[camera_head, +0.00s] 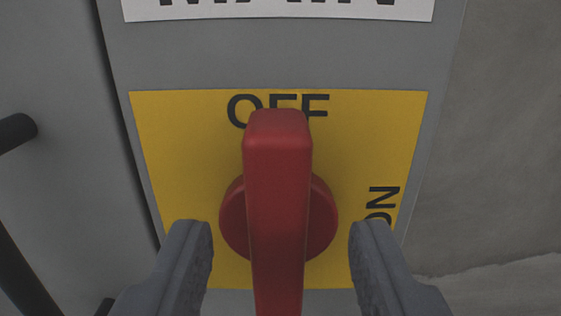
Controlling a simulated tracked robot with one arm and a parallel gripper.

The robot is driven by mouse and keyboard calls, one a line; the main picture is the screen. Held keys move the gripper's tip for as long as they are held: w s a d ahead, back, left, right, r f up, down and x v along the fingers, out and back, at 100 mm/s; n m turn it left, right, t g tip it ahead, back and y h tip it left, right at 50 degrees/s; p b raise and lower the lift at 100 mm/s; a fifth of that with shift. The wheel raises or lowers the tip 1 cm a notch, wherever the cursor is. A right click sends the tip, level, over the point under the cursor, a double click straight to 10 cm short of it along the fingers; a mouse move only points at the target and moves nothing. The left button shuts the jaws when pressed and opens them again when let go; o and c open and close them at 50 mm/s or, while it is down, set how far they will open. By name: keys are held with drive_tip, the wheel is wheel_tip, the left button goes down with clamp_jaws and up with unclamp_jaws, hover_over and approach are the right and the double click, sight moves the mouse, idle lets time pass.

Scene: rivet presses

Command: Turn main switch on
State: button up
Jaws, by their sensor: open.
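The main switch is a red rotary handle (278,190) on a round red base, in the middle of the view. It stands upright, its upper end over the word OFF. A yellow plate (180,150) lies behind it, with OFF at the top and ON, turned sideways, at the right. My gripper (280,240) is open, one grey finger on each side of the handle's lower part. There is a gap between each finger and the handle. The handle's lower end runs out of the frame.
The plate is on a grey box (300,60) with a white label (280,10), cut off at the top edge. A dark bar (15,132) sticks in at the left beside a grey panel (50,70). A bare grey wall (510,130) is at the right.

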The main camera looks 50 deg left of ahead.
sight(278, 222)
drive_tip(key=shift+x, duration=1.25)
